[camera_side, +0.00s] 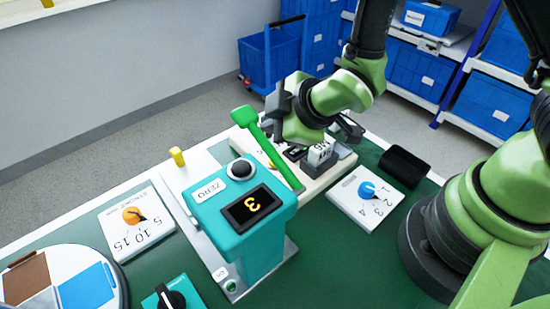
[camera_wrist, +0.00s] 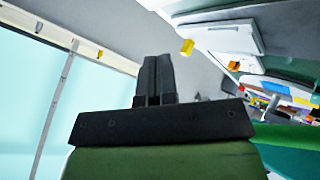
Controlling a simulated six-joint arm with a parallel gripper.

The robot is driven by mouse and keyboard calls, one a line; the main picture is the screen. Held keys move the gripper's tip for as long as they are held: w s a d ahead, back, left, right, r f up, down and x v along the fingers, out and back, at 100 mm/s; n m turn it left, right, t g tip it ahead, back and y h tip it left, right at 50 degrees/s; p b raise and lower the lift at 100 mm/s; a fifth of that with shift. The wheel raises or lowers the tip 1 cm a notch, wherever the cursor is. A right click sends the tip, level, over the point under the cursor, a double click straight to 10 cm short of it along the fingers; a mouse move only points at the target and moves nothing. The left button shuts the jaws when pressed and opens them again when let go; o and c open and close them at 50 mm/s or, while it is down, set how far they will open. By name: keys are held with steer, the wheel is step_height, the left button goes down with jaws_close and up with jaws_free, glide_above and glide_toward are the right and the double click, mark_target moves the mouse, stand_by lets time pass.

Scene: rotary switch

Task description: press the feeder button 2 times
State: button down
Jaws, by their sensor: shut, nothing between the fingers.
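No part is marked as the feeder button, so I cannot tell for certain which it is. A yellow button-like peg (camera_side: 177,156) stands on a white box (camera_side: 198,165) behind the teal console; a yellow piece (camera_wrist: 187,47) also shows in the wrist view. My gripper (camera_side: 279,99) is above the far side of the bench, apart from these. In the wrist view its fingers (camera_wrist: 157,75) are shut and empty.
A green lever (camera_side: 265,140) rises behind the console near my gripper. A blue-knob panel (camera_side: 365,197) lies to the right, an orange-knob panel (camera_side: 137,222) to the left. A round tray (camera_side: 60,302) is front left. A black block (camera_side: 404,166) lies at right.

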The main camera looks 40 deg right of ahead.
steer(key=shift+f, duration=2.7)
steer(key=shift+f, duration=0.4)
steer(key=shift+f, duration=0.4)
stand_by(0.4)
stand_by(0.4)
steer(key=shift+r, duration=0.8)
steer(key=shift+r, duration=0.1)
steer(key=shift+r, duration=2.45)
stand_by(0.4)
